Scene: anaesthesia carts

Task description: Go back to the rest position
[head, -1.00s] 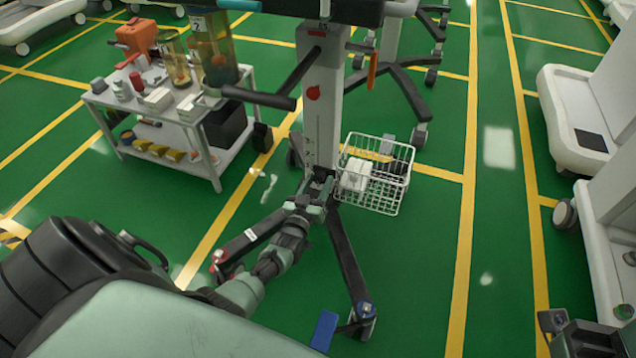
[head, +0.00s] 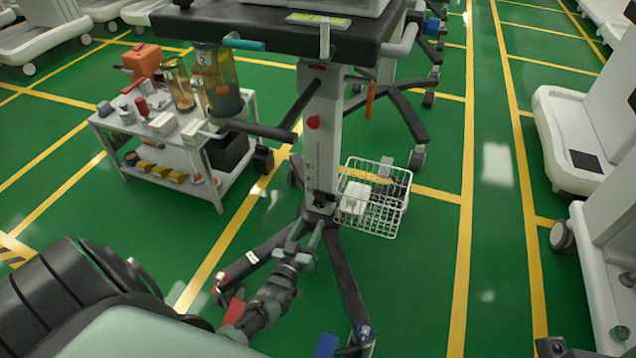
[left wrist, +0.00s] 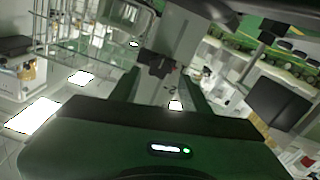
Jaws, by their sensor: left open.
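My left gripper (head: 306,238) is in the lower middle of the head view, low in front of the cart's white column (head: 322,130). Its two green fingers are apart with nothing between them. A dark knob (head: 322,198) sits at the foot of the column, just beyond the fingertips and apart from them. In the left wrist view the same knob (left wrist: 157,65) shows beyond and between the open fingers (left wrist: 160,92). My right gripper is not in view.
A white wire basket (head: 374,205) hangs right of the column. Dark cart legs (head: 345,265) spread below it. A white side table (head: 180,140) with canisters and boxes stands left. White carts (head: 570,140) stand at the right. Green floor between is clear.

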